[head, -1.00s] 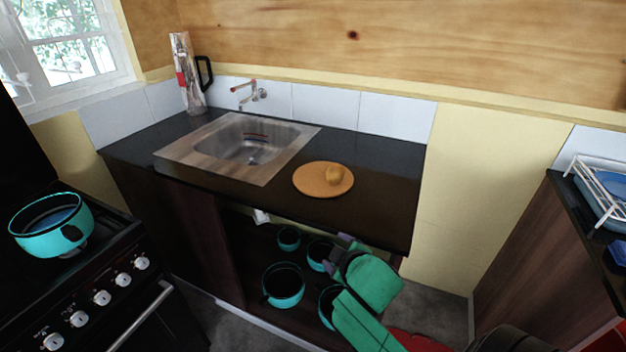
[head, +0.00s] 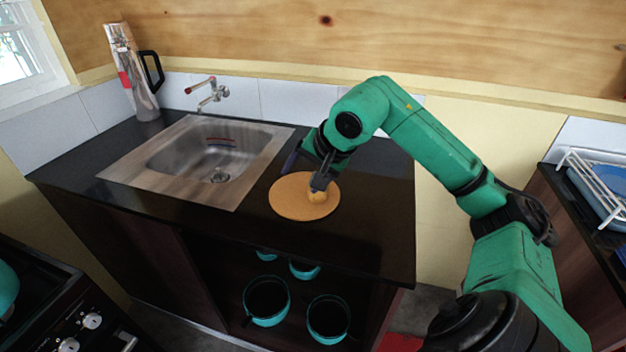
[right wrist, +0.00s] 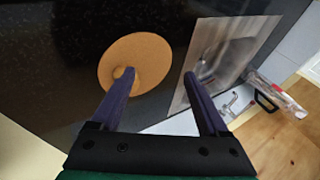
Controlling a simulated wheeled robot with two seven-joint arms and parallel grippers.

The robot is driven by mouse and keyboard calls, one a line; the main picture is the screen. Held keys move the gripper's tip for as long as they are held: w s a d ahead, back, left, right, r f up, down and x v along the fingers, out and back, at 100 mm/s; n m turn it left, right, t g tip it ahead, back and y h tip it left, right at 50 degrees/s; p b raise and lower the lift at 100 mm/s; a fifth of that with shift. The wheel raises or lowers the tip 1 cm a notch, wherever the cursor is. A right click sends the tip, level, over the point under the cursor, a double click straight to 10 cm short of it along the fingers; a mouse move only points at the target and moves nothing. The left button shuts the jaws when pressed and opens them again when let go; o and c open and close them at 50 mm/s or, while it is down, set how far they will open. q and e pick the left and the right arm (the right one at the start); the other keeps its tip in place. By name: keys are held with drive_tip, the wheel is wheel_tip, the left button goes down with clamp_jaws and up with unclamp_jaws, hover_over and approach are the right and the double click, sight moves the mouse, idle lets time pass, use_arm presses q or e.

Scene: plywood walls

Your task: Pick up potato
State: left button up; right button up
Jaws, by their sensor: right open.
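The potato (head: 317,197), small and yellow-brown, lies on the right part of a round tan board (head: 290,205) on the dark counter. My right gripper (head: 305,174) is open over the board, with one finger in front of the potato and hiding part of it. In the right wrist view the open fingers (right wrist: 158,74) point at the counter. There the potato (right wrist: 118,72) shows only as a small edge by the left fingertip, not midway between the fingers. Whether that finger touches it I cannot tell. My left gripper is out of view.
A steel sink (head: 190,160) is left of the board, with a tap (head: 210,92) behind it. A jug (head: 133,75) stands at the back left. Teal pots (head: 266,300) sit on the open shelf below. A dish rack (head: 595,185) is at the far right.

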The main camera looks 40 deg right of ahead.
drive_tip(key=s+d+r+g+h, duration=0.1)
drive_tip(key=d+h, duration=0.2)
drive_tip(key=d, duration=0.4)
drive_tip(key=p+x, duration=0.1)
drive_tip(key=x, duration=0.3)
drive_tip(key=p+x, duration=0.2)
drive_tip(key=x, duration=0.2)
drive_tip(key=p+x, duration=0.1)
drive_tip(key=x, duration=0.4)
drive_tip(key=shift+s+a+f+p, duration=0.2)
drive_tip(key=shift+a+p, duration=0.1)
drive_tip(key=shift+p, duration=0.1)
drive_tip(key=shift+w+d+f, duration=0.1)
drive_tip(key=shift+w+f, duration=0.1)
drive_tip(key=shift+f, duration=0.05)
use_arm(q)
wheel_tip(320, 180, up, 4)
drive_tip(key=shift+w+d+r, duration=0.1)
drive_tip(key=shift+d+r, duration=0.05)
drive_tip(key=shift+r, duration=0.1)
use_arm(e)
drive_tip(key=c, duration=1.1)
drive_tip(key=shift+o, duration=0.2)
drive_tip(key=shift+r, duration=0.15)
